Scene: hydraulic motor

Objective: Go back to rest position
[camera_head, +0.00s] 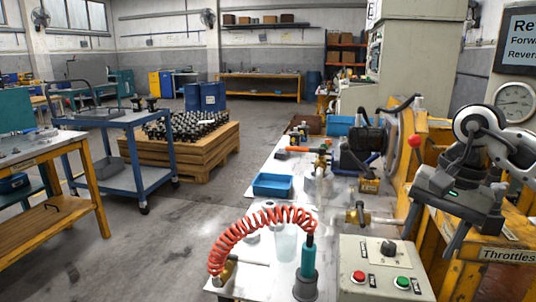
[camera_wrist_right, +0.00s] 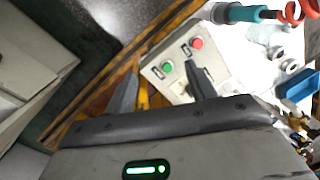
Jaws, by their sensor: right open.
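My right gripper (camera_head: 434,226) hangs at the right of the head view, in front of the yellow machine frame, with its fingers pointing down. In the right wrist view its two fingers (camera_wrist_right: 160,84) are spread apart with nothing between them. Beyond the fingertips is the control box (camera_wrist_right: 172,72) with red and green buttons. The control box (camera_head: 358,250) also shows at the bottom of the head view, below and left of the gripper; the two look apart. My left gripper is not in view.
A teal air tool (camera_head: 307,262) with a coiled red hose (camera_head: 262,216) stands on the bench. A blue tray (camera_head: 272,185), brass valve (camera_head: 357,215) and motor (camera_head: 362,145) are there too. A red-knobbed lever (camera_head: 414,142) stands left of my right arm.

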